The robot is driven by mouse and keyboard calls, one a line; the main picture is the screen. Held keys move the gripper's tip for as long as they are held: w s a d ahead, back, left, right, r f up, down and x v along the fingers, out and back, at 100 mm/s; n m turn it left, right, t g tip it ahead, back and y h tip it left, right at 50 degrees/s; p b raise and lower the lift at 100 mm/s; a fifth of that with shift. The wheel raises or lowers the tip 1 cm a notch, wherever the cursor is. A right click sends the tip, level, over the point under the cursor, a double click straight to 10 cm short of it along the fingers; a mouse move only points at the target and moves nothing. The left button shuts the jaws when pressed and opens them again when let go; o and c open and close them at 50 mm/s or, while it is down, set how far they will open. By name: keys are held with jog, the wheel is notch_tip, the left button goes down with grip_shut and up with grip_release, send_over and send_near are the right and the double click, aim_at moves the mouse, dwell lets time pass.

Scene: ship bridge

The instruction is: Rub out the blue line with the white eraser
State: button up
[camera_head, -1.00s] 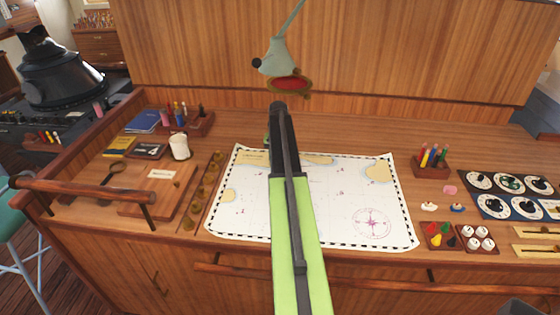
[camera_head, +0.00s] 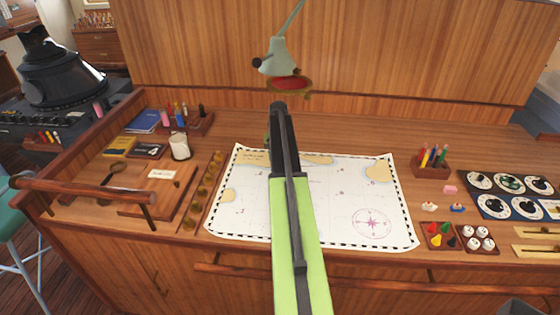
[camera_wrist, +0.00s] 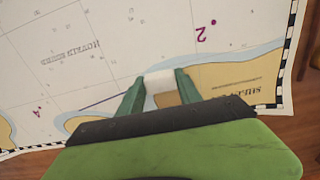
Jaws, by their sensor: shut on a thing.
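The white eraser (camera_wrist: 161,80) is held between the green fingertips of my gripper (camera_wrist: 161,90) in the wrist view. It is over the pale blue shore band of the chart (camera_wrist: 100,60). I cannot tell if it touches the paper. A thin dark blue line (camera_wrist: 104,103) runs on the chart just left of the left finger, and its right end goes behind that finger. In the head view the chart (camera_head: 345,205) lies flat on the wooden desk. My arm crosses its middle and hides the gripper, the eraser and the line.
Right of the chart are a pencil holder (camera_head: 431,164), a pink block (camera_head: 450,189) and trays of small pieces (camera_head: 440,236). A lamp (camera_head: 278,60) hangs behind.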

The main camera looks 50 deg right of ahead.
jog(key=shift+s+d, duration=0.9)
jog(key=shift+s+d, duration=0.85)
jog(key=shift+s+d, duration=0.85)
jog(key=shift+s, duration=0.1)
jog(key=shift+s+d, duration=0.85)
